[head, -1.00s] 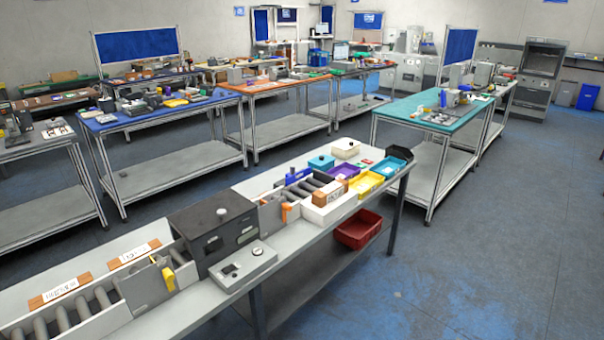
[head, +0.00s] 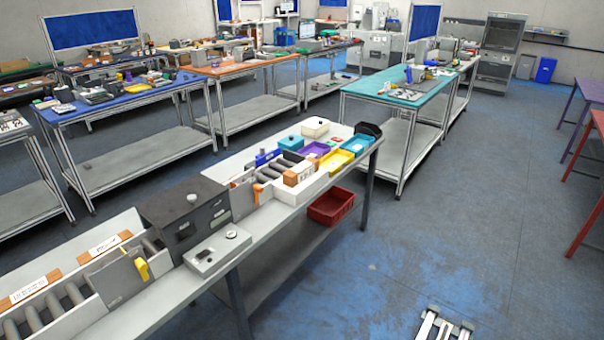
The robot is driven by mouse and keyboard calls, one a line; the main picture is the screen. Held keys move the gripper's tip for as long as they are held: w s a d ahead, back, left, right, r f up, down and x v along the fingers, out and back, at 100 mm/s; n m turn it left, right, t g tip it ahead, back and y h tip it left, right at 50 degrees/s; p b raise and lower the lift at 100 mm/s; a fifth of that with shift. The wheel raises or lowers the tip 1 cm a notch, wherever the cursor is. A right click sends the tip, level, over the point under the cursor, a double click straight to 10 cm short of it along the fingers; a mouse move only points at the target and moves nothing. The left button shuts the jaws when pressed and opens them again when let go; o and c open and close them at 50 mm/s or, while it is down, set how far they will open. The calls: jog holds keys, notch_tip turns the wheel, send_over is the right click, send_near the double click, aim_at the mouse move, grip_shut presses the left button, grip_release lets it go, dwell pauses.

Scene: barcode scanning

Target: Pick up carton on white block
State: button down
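A small brown carton (head: 297,175) with a pale label on its front sits on top of a white block (head: 303,192). The block stands on the long grey bench, towards its far end in the head view. The carton looks upright, and its label is too small to read. I cannot make out my gripper in this view. A pale metallic part shows at the bottom edge right of centre, cut off by the frame; I cannot tell what it is.
Yellow (head: 333,161), purple (head: 315,149) and blue (head: 355,144) bins stand beside the block. A dark machine box (head: 185,213) and a grey device (head: 217,250) stand nearer. A red crate (head: 331,207) is below. The floor (head: 430,240) right of the bench is clear.

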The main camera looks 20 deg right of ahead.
jog(key=shift+c, duration=1.2)
grip_release()
